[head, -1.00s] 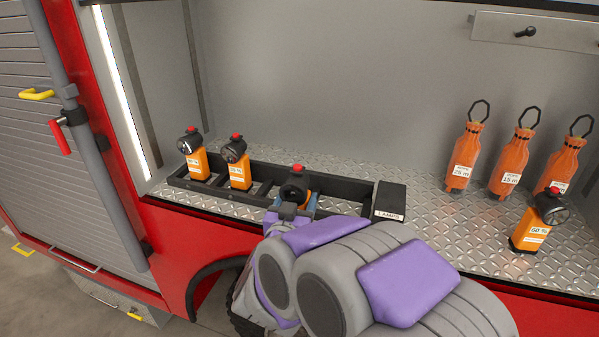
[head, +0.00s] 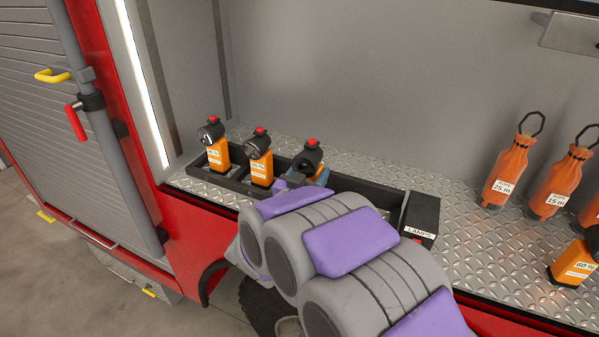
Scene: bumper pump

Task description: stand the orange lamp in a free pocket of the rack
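The black rack (head: 378,193) lies on the metal shelf. Two orange lamps stand in its left pockets, the far-left lamp (head: 215,152) and a second lamp (head: 259,166). A third orange lamp (head: 308,158), with a black head and red top, is just right of the second. My gripper (head: 306,177) is around this third lamp, with a blue finger showing at its right. Its lower body and the pocket below are hidden by my gripper and arm, so I cannot tell if it touches the rack floor. Another orange lamp (head: 575,262) stands on the shelf at the right edge.
A block labelled LAMPS (head: 420,222) closes the rack's right end. Several orange rope bags, such as the 25 m bag (head: 507,172), stand at the right. The shelf has a red front edge (head: 183,235). A grey wall (head: 380,90) stands behind.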

